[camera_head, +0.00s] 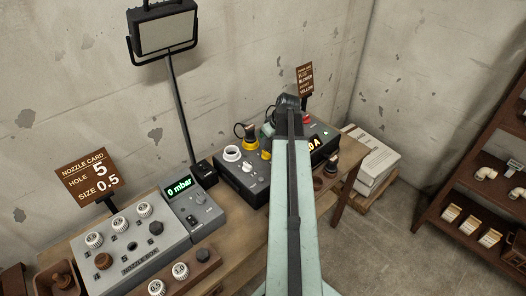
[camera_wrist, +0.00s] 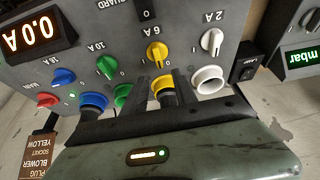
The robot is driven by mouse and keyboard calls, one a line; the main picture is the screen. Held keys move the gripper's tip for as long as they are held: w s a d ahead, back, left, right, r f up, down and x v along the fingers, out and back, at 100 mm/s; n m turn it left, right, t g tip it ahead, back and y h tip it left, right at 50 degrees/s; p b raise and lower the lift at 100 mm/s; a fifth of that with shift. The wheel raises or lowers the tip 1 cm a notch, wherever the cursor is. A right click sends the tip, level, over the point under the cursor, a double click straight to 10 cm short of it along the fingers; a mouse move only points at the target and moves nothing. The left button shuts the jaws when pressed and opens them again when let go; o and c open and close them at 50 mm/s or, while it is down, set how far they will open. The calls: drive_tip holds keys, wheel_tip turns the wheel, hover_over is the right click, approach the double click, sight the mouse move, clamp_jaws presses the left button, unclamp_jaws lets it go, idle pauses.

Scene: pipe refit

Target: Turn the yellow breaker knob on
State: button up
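The yellow breaker knob (camera_wrist: 157,53), marked 6 A, sits on the grey breaker panel (camera_wrist: 205,20) in the wrist view. Its pale grip lies roughly along the line to the 0 mark. A yellow-ringed socket with a dark plug (camera_wrist: 167,86) is just below it. My gripper (camera_wrist: 162,82) reaches in from below, its dark fingers apart around the plug area, with the knob just beyond the tips. Nothing is visibly gripped. In the head view my arm hides part of the breaker box (camera_head: 237,185) and the fingers.
A green knob (camera_wrist: 106,66) and a white knob (camera_wrist: 212,41) flank the yellow one. A white socket (camera_wrist: 208,80) is close by on the right. The display (camera_wrist: 33,34) reads 0.0 A. A nozzle box (camera_head: 135,262) stands at the left of the bench.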

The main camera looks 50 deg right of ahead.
sight(264, 150)
drive_tip(key=b+x, duration=0.5)
drive_tip(key=x, duration=0.1)
drive_tip(key=shift+f, duration=0.25)
drive_tip(key=shift+r, duration=0.1)
clamp_jaws()
drive_tip(key=shift+a, duration=0.15)
